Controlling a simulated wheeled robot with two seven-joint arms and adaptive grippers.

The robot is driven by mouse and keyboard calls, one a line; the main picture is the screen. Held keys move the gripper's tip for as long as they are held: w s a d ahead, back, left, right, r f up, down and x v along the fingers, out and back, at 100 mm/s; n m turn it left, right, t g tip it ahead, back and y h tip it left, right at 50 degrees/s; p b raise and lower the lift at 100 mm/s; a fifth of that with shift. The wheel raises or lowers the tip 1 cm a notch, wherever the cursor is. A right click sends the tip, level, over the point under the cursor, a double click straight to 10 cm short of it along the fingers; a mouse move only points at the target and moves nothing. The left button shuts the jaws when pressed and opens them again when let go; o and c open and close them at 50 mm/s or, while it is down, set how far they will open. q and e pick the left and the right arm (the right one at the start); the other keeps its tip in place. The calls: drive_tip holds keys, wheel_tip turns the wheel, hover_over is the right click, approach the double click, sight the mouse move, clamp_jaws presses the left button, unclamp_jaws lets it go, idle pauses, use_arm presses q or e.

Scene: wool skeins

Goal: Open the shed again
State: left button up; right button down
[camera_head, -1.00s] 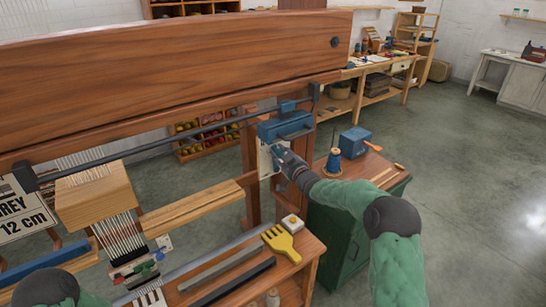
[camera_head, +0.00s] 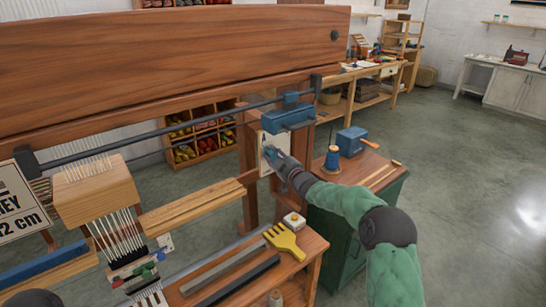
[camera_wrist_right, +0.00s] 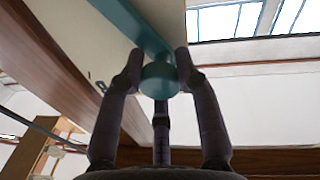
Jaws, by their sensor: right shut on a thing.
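A wooden loom fills the left of the head view. Its warp threads (camera_head: 112,227) run below a light wooden block (camera_head: 95,193). A pale plate marked A (camera_head: 264,138) is on the loom's right post, below a blue box (camera_head: 287,117). My right gripper (camera_head: 272,156) is in front of this plate. In the right wrist view my right gripper (camera_wrist_right: 160,62) is shut on the round teal knob (camera_wrist_right: 160,80) of a flat teal lever (camera_wrist_right: 138,25). My fingers hide much of the lever in the head view.
A green cabinet (camera_head: 345,240) with a blue spool (camera_head: 332,160) stands under my right arm. The floor at right is clear.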

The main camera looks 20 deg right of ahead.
drive_tip(key=shift+a+r, duration=0.1)
drive_tip(key=c, duration=0.9)
unclamp_jaws()
drive_tip(key=shift+o, duration=0.2)
drive_tip(key=shift+s, duration=0.3)
drive_tip(key=v, duration=1.1)
drive_tip(key=shift+s, duration=0.15)
